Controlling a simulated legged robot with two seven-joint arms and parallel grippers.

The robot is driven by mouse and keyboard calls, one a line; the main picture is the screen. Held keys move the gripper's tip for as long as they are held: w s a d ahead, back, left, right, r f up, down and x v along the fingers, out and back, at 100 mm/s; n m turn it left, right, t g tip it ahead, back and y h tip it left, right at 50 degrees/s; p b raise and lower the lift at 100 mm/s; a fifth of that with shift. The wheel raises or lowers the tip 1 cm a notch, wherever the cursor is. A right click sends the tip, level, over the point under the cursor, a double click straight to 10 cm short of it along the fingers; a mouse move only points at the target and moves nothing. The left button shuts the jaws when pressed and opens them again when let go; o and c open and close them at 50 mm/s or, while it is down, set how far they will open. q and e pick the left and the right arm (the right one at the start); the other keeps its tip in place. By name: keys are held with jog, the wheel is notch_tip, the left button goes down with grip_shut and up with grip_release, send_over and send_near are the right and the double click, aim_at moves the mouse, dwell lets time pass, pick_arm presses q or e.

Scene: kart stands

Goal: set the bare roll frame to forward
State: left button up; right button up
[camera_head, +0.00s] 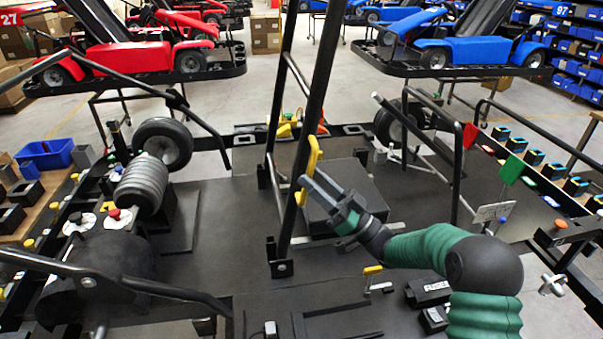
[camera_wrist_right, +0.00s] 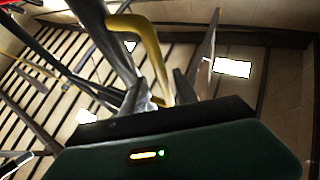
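The bare roll frame (camera_head: 314,90) is a black tubular frame standing up from the kart's floor at the centre, with crossbars between its two posts. A bent yellow handle (camera_head: 313,158) is fixed to its near post. My right gripper (camera_head: 309,184) is at the lower part of this handle, with its arm coming from the right. In the right wrist view, the yellow handle (camera_wrist_right: 152,50) comes down between the spread fingers (camera_wrist_right: 160,90). The fingers look open around it; contact cannot be told. My left gripper is not in view.
A black box (camera_head: 345,195) lies on the kart floor behind my right gripper. Grey coils (camera_head: 141,183) and a wheel (camera_head: 163,144) stand at left. A black tubular bar (camera_head: 458,165) rises at right. Red (camera_head: 127,55) and blue (camera_head: 468,50) karts stand behind.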

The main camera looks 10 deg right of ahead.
jog(key=b+v, duration=0.2)
jog(key=v, duration=1.1)
jog(key=shift+w, duration=0.1)
